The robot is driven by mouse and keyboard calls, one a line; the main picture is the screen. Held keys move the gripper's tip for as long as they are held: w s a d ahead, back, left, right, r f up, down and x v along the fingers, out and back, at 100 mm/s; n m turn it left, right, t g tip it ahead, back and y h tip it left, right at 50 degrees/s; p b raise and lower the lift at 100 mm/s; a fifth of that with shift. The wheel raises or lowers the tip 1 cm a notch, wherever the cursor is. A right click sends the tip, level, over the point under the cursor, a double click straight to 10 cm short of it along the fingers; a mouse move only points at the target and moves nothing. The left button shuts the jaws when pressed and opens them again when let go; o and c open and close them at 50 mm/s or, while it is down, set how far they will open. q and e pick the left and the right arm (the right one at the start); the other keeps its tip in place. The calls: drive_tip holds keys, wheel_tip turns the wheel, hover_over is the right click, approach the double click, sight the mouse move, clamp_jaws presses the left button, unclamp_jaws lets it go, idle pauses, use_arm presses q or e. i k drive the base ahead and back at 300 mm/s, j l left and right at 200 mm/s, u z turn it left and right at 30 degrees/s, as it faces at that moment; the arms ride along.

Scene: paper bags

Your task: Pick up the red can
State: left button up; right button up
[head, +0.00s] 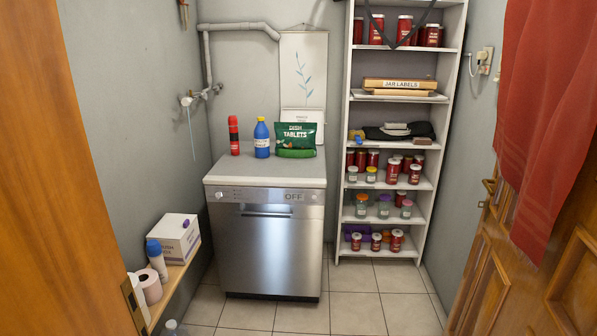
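A slim red can (233,135) with a dark band stands upright on the left of the top of the dishwasher (267,241). A blue bottle (262,139) with a yellow cap stands just right of it. A green Dish Tablets bag (296,139) is further right. Neither of my grippers shows in the head view.
A white shelf unit (344,190) with several red jars stands at the right. A low wooden ledge (176,284) at the left holds a box (174,240) and a blue-capped can (157,261). Wooden doors flank both sides. Tiled floor (357,312) before the dishwasher is clear.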

sight(233, 132)
drive_tip(key=i, duration=0.8)
drive_tip(key=i+l+u, duration=0.1)
drive_tip(key=i, duration=0.7)
drive_tip(key=i+j+u, duration=0.1)
drive_tip(key=i+u, duration=0.85)
drive_tip(key=i+l+u, duration=0.45)
drive_tip(key=i+j, duration=0.1)
